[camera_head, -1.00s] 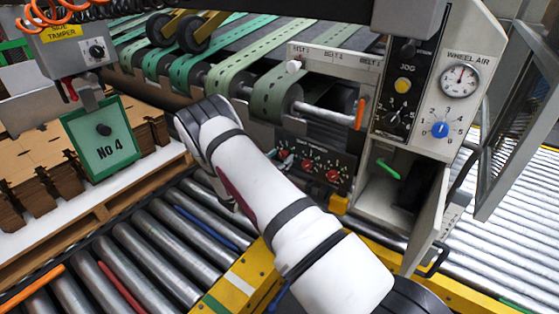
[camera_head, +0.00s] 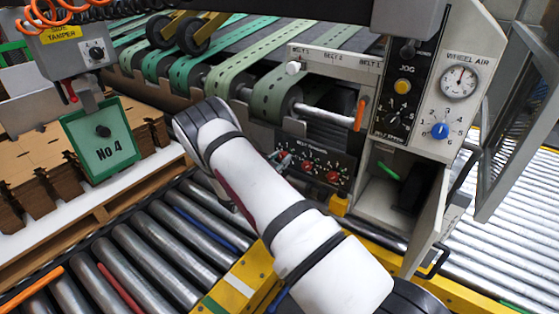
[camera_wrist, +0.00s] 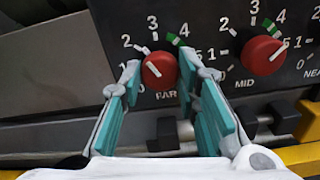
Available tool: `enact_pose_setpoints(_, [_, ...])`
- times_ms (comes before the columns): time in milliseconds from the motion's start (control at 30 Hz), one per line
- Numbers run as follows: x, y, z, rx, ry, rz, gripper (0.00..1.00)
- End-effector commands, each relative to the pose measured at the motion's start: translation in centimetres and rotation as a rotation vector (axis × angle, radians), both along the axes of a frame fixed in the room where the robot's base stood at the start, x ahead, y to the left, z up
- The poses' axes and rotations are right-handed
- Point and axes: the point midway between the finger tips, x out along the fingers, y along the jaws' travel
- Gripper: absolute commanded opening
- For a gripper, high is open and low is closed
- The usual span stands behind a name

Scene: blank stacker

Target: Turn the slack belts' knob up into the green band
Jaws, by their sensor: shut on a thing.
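In the wrist view, the red FAR knob (camera_wrist: 160,72) sits on a dark panel between my gripper's (camera_wrist: 159,77) two teal fingers, which are shut on it. Its white line points to the upper left, around 1 to 2. Its green band (camera_wrist: 173,39) lies between 3 and 4. To the right is the red MID knob (camera_wrist: 262,56); its line lies toward the upper right, near 5. MID's green band (camera_wrist: 271,27) is also between 3 and 4. The NEAR knob is out of frame.
Green belts (camera_head: 222,78) run above the panel; their slackness is hard to judge. A control box (camera_head: 445,70) with a gauge and blue knob stands at right, above an open cabinet (camera_head: 383,205). A roller conveyor (camera_head: 150,258) and yellow rail (camera_head: 245,282) lie below my arm.

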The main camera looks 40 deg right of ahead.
Motion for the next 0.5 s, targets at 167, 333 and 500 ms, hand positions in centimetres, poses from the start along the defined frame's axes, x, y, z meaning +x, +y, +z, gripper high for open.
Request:
enact_pose_setpoints(167, [-0.03, 0.03, -0.11, 0.039, -0.108, 0.000, 0.01])
enact_pose_setpoints(333, [-0.02, 0.04, -0.12, 0.091, -0.252, 0.000, 0.01])
enact_pose_setpoints(500, [-0.02, 0.03, -0.12, 0.147, -0.404, 0.000, 0.01])
